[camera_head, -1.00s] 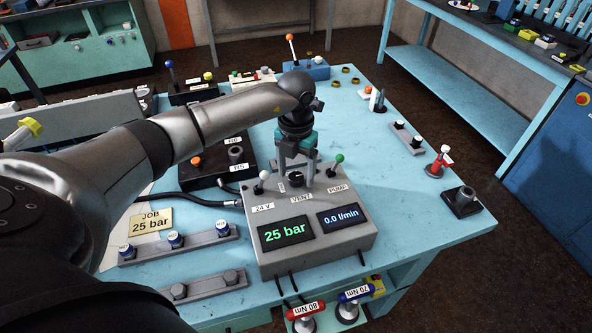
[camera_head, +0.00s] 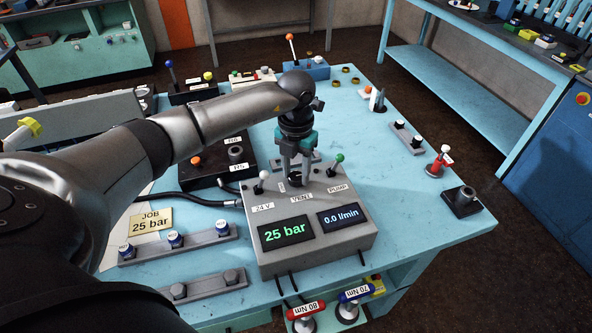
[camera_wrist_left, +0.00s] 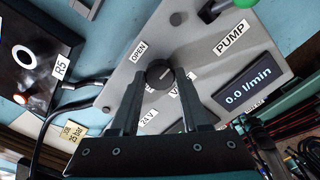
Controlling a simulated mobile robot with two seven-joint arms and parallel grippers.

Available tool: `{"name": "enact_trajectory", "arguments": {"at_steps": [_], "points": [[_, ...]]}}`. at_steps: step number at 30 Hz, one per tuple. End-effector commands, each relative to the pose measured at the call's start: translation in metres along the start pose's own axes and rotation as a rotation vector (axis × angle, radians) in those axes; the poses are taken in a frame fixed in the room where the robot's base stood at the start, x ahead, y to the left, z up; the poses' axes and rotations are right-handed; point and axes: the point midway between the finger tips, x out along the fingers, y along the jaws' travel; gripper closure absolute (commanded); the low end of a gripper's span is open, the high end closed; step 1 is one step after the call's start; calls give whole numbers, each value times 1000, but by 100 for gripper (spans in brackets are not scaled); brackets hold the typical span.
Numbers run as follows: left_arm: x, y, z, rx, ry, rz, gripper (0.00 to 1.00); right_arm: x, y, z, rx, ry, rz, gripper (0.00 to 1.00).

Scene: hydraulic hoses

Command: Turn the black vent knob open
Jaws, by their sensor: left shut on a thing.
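The black vent knob (camera_wrist_left: 160,74) is on top of the grey control box (camera_head: 265,222), near the label VENT. In the wrist view it is round with a pale pointer line, and an OPEN label (camera_wrist_left: 139,50) is beside it. My left gripper (camera_head: 296,181) points down over the box, its two fingers shut on the knob, one on each side. In the head view the fingers mostly hide the knob. The box's screens read 25 bar (camera_head: 284,232) and 0.0 l/min (camera_head: 340,216). My right gripper is not in view.
A white-knobbed lever (camera_head: 263,176) and a green-knobbed lever (camera_head: 338,160) stand close on either side of my left gripper. A black block labelled R5 (camera_head: 238,168) is behind to the left.

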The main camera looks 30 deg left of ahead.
Motion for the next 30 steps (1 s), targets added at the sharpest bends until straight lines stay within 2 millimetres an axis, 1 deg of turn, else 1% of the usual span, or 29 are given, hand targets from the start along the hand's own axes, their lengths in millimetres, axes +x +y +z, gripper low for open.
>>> {"name": "enact_trajectory", "arguments": {"at_steps": [5,11,30], "points": [[-1,1,1,56,-3,1,100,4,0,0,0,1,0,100],[0,1,1,189,-3,2,100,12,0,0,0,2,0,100],[0,0,1,792,-5,2,100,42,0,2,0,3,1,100]]}}
